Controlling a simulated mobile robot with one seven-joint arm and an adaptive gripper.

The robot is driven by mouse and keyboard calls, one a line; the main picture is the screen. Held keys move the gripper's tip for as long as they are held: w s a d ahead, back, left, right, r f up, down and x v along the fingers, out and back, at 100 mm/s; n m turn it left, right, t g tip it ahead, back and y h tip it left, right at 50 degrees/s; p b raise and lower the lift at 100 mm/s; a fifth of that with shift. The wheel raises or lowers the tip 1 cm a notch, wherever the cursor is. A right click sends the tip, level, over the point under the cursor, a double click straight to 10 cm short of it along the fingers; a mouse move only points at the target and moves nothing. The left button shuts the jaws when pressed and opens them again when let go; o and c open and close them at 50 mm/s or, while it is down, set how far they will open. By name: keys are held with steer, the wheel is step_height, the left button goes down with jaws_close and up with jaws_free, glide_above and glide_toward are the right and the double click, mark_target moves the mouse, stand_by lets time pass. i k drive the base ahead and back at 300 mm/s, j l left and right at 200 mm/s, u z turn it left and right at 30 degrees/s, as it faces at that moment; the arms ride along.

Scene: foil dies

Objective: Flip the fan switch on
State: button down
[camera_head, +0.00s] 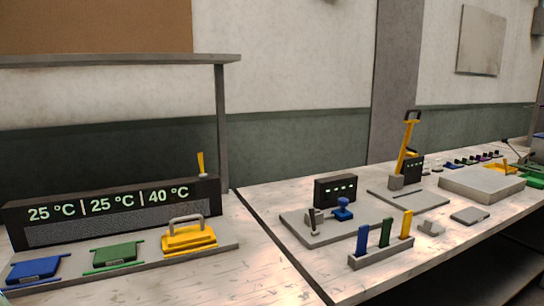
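A small upright yellow lever (201,163) stands on the right end of a long dark display box (110,211), at the left in the head view. It looks like a switch, but no label shows, so I cannot tell for certain that it is the fan switch. It leans slightly left at the top. The display reads 25 °C, 25 °C and 40 °C. My gripper is not in view.
In front of the display lie a blue die (34,270), a green die (117,255) and a yellow die (188,238) with a grey handle. A shelf (120,60) hangs above. Rightward stand a blue-knobbed device (342,210), colored handles (385,233) and a tall yellow lever (405,145).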

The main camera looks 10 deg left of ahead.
mark_target(199, 155)
steer(key=z, duration=0.65)
steer(key=i+j, duration=0.8)
